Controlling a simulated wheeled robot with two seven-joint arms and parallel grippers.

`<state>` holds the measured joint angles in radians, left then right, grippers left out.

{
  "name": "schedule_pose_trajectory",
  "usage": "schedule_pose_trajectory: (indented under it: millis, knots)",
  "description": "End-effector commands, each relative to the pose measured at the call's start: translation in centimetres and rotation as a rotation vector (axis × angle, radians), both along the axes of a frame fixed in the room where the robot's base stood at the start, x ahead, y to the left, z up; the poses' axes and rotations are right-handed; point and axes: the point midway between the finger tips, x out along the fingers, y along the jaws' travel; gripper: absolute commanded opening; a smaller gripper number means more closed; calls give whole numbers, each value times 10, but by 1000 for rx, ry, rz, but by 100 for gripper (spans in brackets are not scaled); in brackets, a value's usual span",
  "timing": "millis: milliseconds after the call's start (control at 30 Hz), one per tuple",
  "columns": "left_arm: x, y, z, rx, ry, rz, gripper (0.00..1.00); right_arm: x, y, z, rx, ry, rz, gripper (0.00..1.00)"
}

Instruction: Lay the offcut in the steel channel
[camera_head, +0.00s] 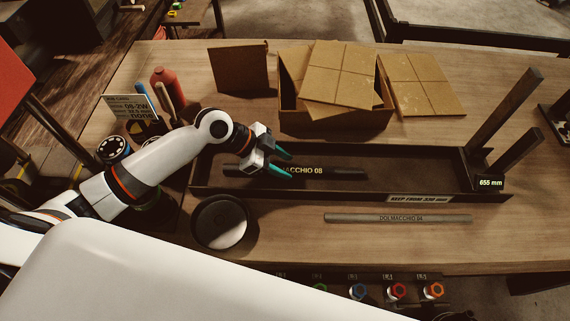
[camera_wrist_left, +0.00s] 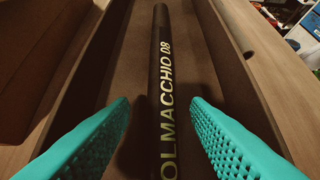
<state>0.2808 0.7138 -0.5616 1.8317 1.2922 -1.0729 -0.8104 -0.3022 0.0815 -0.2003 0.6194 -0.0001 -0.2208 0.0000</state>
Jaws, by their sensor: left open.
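A black hose piece (camera_head: 335,173) marked "...ACCHIO 08" lies lengthwise in the long dark steel channel (camera_head: 425,186). My left gripper (camera_head: 287,164) is open over this piece, its teal fingers one on each side. In the left wrist view the black piece (camera_wrist_left: 166,60) runs between the open fingers, with bare channel floor (camera_wrist_left: 200,60) on both sides; contact is not visible. A grey hose piece (camera_head: 398,218) marked "DOLMACCHIO 04" lies on the bench in front of the channel. Which piece is the offcut, I cannot tell. My right gripper is out of view.
A round dark dish (camera_head: 222,222) stands at the channel's front left. Behind the channel is an open cardboard box (camera_head: 335,121) with loose flaps. A 655 mm display (camera_head: 490,183) and upright bars (camera_head: 505,108) stand at its right end. A red bottle (camera_head: 162,82) stands back left.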

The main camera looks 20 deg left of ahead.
Motion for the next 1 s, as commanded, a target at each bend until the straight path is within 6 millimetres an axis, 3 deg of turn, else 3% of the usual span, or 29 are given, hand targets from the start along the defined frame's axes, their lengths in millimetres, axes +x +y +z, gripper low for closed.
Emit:
schedule_pose_trajectory:
  millis: [300,500,1000]
  knots:
    - [-13,46,44,5,-2,0,43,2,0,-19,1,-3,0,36]
    - [-19,66,67,2,0,-1,43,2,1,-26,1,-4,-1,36]
    - [-22,73,76,0,1,-2,43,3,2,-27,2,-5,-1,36]
